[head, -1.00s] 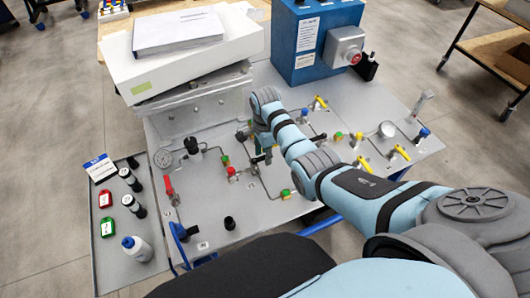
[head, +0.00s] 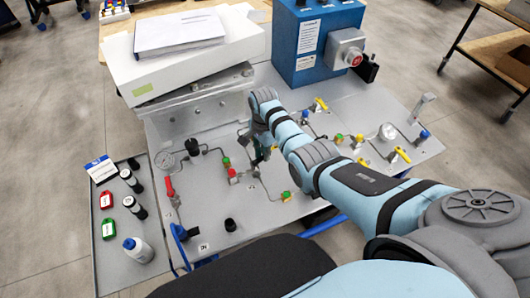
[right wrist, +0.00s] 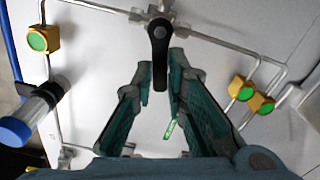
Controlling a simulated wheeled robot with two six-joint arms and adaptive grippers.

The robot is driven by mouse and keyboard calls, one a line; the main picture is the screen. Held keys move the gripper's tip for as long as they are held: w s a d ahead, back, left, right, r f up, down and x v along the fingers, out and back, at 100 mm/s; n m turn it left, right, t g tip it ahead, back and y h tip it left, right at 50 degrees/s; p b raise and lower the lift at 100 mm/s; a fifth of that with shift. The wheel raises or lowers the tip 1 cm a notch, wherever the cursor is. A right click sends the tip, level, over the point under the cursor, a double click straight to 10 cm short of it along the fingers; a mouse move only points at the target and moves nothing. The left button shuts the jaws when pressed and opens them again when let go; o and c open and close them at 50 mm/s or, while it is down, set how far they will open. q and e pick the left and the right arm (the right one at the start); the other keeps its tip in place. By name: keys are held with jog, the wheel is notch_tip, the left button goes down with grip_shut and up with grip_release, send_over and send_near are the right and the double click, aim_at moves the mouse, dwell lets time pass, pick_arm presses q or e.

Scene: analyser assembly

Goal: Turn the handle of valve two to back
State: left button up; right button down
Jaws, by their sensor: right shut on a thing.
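The valve handle (right wrist: 159,55) is a black lever on a metal pipe fitting, at the top centre of the right wrist view. It points down the picture, toward my gripper. My right gripper (right wrist: 159,75) is shut on its lower end, with one green-padded finger on each side. In the head view, my right gripper (head: 262,154) reaches down to the middle of the panel (head: 215,205), and my own wrist and forearm hide most of the valve there. No label shows which valve number this is. My left gripper is not in view.
Yellow-handled valves (head: 401,153) are to the right. A tray (head: 108,258) with a bottle (head: 138,249) lies at the left edge. A blue box (head: 310,55) stands behind.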

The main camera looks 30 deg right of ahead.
jog(key=n, duration=0.2)
jog(key=w+n, duration=0.1)
jog(key=shift+a+f+n, duration=0.1)
jog(key=shift+a+n, duration=0.15)
jog(key=shift+n, duration=0.15)
jog(key=n, duration=0.1)
jog(key=n+b, duration=0.1)
jog(key=n, duration=0.1)
jog(key=w+a+n, duration=0.1)
jog(key=shift+n, duration=0.3)
jog(key=n, duration=0.1)
jog(key=n+b, duration=0.1)
jog(key=shift+w+a+n, duration=0.2)
jog(key=shift+a+n, duration=0.1)
jog(key=shift+a, duration=0.1)
jog(key=shift+w+a+n, duration=0.1)
jog(key=shift+a+n, duration=0.2)
jog(key=shift+n, duration=0.7)
jog(key=shift+a+n, duration=0.3)
jog(key=shift+n, duration=0.7)
jog(key=c, duration=1.6)
grip_release()
jog(key=shift+w, duration=0.1)
